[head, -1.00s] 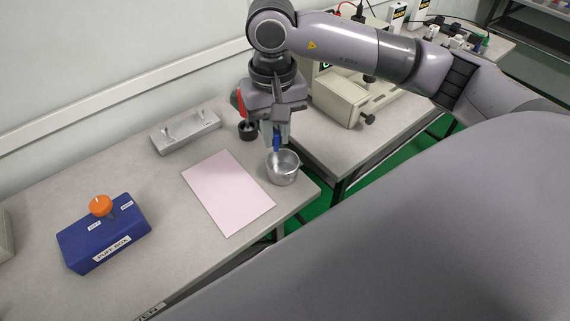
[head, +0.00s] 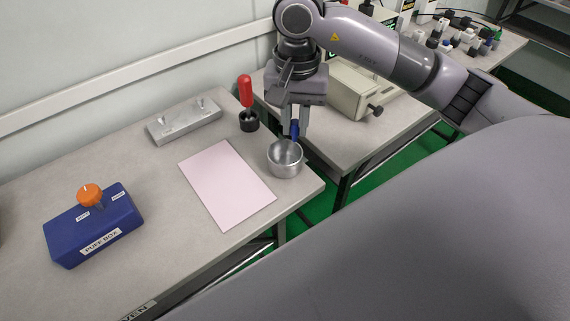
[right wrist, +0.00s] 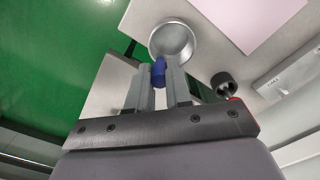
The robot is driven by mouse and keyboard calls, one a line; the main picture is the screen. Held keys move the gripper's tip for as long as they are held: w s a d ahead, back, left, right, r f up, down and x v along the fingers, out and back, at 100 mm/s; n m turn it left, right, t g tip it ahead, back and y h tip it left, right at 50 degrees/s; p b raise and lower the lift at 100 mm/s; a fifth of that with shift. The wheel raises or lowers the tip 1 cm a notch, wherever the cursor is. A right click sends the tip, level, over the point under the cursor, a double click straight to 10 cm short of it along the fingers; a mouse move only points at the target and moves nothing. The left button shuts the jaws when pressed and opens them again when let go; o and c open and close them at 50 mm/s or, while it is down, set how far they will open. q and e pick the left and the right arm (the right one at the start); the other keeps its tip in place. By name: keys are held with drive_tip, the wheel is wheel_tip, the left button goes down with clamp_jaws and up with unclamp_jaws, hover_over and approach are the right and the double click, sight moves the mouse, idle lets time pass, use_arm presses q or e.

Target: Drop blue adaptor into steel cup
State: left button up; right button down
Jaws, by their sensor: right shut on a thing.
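The blue adaptor (head: 294,131) is held upright between the fingers of my right gripper (head: 293,122), which is shut on it. The steel cup (head: 286,164) stands open on the table near its right corner. In the head view the adaptor's lower end overlaps the cup's back right rim; its height above the rim is hard to tell. In the right wrist view the adaptor (right wrist: 158,72) shows at the fingertips, against the near left edge of the cup (right wrist: 174,42), not over its middle. My left gripper is not in view.
A red-handled tool in a black base (head: 248,121) stands behind the cup. A pink sheet (head: 226,187) lies left of it. A grey metal block (head: 184,122) and a blue puff box (head: 93,229) stand farther left. A gap over green floor separates the tables.

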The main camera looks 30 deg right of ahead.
drive_tip(key=shift+f, duration=0.2)
drive_tip(key=c, duration=1)
unclamp_jaws()
drive_tip(key=shift+o, duration=0.2)
drive_tip(key=shift+r, duration=0.2)
drive_tip(key=shift+r+p, duration=0.7)
drive_tip(key=shift+r, duration=2.7)
